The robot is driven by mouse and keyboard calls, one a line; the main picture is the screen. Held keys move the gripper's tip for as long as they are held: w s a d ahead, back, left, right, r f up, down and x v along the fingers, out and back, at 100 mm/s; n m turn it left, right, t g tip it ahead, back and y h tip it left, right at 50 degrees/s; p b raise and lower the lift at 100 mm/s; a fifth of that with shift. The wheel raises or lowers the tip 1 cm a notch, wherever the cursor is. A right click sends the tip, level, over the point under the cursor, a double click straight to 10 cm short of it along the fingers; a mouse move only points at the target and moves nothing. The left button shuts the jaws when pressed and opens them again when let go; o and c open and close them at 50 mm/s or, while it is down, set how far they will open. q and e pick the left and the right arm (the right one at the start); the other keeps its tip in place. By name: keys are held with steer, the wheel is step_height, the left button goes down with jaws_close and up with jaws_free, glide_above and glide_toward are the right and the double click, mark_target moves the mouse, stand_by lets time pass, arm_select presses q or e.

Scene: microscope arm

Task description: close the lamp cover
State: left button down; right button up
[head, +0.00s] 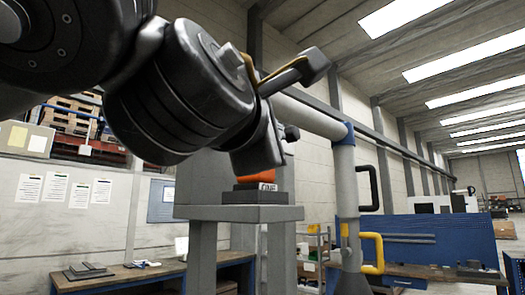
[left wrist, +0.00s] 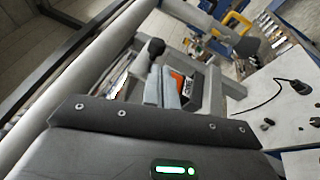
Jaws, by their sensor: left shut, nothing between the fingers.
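My left arm comes in from the upper left of the head view, its dark wrist in front of a grey stand (head: 235,213). The left gripper's fingers (left wrist: 161,76) show in the left wrist view, together and empty. Beside them is an orange and black piece with white lettering (left wrist: 187,86); I cannot tell whether they touch it. In the head view this piece (head: 256,184) sits on the stand, its top hidden by my arm. A pale tubular arm (head: 312,118) runs behind my wrist. I cannot make out which part is the lamp cover. My right gripper is out of view.
A post (head: 346,190) with a black handle (head: 369,188) and a yellow handle (head: 375,253) stands right of the stand. A workbench (head: 150,273) stands behind at left.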

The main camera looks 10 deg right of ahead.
arm_select(q)
steer(key=s+f+b, duration=0.1)
steer(key=s+b, duration=0.1)
steer(key=s, duration=0.5)
steer(key=shift+s+f+b, duration=0.25)
steer(key=shift+s+b, duration=0.05)
steer(key=shift+s, duration=0.05)
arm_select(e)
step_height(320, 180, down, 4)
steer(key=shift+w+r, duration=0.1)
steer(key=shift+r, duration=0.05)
arm_select(q)
steer(key=shift+w+d, duration=0.1)
steer(key=shift+d, duration=0.1)
